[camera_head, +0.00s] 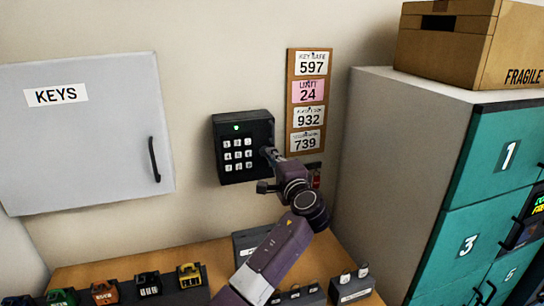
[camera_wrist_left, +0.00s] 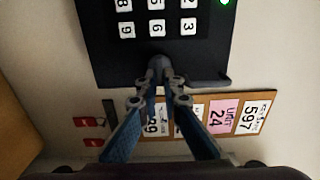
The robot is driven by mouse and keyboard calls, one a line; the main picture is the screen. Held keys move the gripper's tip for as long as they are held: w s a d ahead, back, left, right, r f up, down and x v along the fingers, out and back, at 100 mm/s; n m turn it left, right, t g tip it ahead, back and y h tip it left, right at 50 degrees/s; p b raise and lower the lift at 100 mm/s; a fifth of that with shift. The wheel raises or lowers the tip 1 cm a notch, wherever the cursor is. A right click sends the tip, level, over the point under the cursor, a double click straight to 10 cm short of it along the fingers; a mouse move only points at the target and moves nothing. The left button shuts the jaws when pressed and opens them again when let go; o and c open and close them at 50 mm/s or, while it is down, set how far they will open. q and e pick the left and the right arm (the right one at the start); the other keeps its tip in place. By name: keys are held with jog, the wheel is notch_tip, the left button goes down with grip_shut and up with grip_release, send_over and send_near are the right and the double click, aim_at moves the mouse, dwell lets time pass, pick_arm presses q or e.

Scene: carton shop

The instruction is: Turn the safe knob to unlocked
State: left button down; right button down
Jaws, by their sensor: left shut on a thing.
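The black key safe (camera_head: 243,147) is on the wall, with white number keys and a lit green light (camera_head: 236,127). In the left wrist view the safe (camera_wrist_left: 100,35) appears turned around, with the green light at the top. My left gripper (camera_head: 268,154) reaches the safe's right side, and its fingers (camera_wrist_left: 160,74) are shut on the safe knob. The fingertips cover most of the knob, so I cannot read its turn position. A dark bar (camera_wrist_left: 212,81) sticks out beside the fingertips in the wrist view. My right gripper is not in view.
A board with number cards (camera_head: 308,102) hangs right of the safe. A grey KEYS cabinet (camera_head: 90,125) is on the left. Teal lockers (camera_head: 490,195) with a cardboard box (camera_head: 460,45) on top stand right. The wooden counter (camera_head: 110,267) below holds several tagged blocks.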

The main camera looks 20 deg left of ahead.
pick_arm(q)
jog(key=shift+f, duration=0.1)
jog(key=c, duration=2.1)
grip_release()
jog(key=shift+d, duration=0.15)
jog(key=shift+s, duration=0.1)
jog(key=v, duration=1.2)
